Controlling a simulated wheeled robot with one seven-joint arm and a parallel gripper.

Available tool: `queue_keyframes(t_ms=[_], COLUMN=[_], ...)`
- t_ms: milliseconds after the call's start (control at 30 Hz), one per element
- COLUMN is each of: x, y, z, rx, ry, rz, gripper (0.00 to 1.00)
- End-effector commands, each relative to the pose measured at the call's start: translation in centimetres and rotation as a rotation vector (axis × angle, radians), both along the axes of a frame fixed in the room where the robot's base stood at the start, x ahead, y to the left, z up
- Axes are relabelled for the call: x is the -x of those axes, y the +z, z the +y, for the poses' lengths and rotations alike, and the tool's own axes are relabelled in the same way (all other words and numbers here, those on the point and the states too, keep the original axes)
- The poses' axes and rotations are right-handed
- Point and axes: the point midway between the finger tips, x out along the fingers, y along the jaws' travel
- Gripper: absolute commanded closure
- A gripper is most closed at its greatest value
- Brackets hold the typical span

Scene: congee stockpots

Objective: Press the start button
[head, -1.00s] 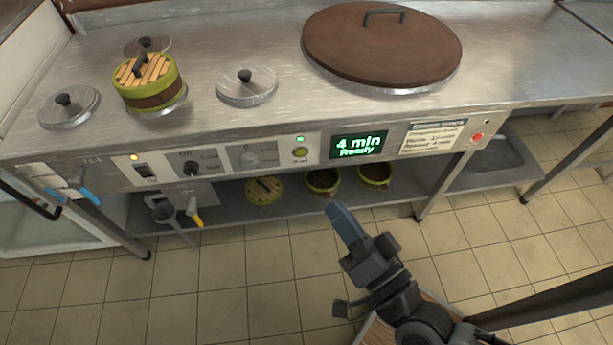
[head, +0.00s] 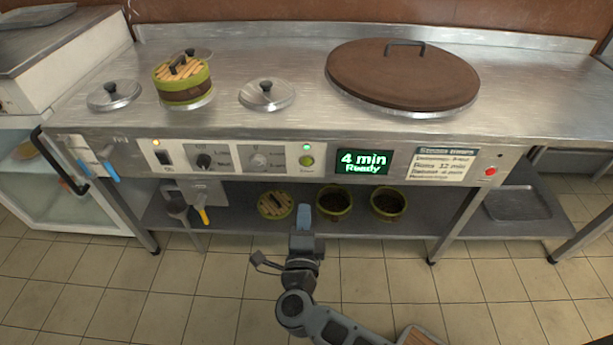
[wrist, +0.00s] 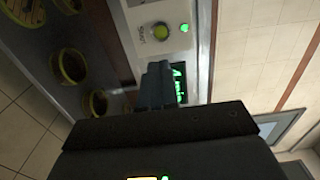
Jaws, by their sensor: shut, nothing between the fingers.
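The green start button (head: 306,161) sits on the steamer's front panel, left of the display, with a lit green lamp above it. It also shows in the wrist view (wrist: 160,32), beyond and above my fingertips. The green display (head: 363,162) reads "4 min Ready". My gripper (head: 304,214) is shut and empty, in front of the lower shelf and below the button, apart from the panel. In the wrist view my shut fingers (wrist: 158,85) cover part of the display.
The panel also has a power switch (head: 164,154), a black knob (head: 204,161), a grey knob (head: 259,161) and a red button (head: 490,171). A bamboo steamer (head: 182,80) and a large brown lid (head: 402,75) are on the counter. Steamer baskets (head: 388,205) stand on the shelf below.

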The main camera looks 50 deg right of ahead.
Motion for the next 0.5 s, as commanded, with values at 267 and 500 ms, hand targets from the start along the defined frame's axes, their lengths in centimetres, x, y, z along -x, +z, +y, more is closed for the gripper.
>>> queue_keyframes(t_ms=[267,500], x=[0.0,-1.3], y=[0.0,0.0], z=[0.0,-1.7], rx=[0.001,0.001], ry=[0.001,-0.001], rz=[0.001,0.000], gripper=[1.00,1.00])
